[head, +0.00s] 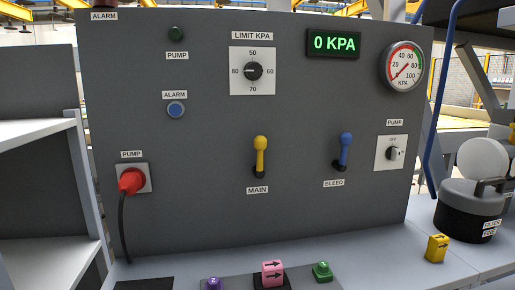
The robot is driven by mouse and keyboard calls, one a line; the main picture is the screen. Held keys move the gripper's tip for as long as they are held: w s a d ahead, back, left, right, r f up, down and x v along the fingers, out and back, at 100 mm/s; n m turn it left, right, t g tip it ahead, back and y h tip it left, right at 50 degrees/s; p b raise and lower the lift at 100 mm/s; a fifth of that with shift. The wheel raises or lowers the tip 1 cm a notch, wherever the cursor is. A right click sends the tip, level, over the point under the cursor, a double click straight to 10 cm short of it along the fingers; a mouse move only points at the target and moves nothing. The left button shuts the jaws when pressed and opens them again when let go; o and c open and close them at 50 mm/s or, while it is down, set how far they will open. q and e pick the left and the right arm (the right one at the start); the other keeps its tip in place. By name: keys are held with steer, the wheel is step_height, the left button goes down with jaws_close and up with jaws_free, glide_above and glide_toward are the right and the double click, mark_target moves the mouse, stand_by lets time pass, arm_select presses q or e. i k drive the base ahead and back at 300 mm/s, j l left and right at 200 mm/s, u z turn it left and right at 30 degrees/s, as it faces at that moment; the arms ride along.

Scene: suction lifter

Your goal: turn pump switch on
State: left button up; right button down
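A red plug (131,181) sits in the PUMP socket at the lower left, with a black cable hanging down. The PUMP lamp (176,33) at the top looks dark green. The display (333,44) reads 0 KPA in green. Neither of my grippers is in the head view.
The yellow MAIN lever (260,155) and the blue BLEED lever (344,150) stand upright on the panel. A dark filter canister (470,208) and a yellow block (437,248) stand at the right. A pink block (272,272) sits at the front. Space before the pump switch is clear.

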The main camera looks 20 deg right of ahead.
mark_target(394, 153)
steer(key=z, duration=1.65)
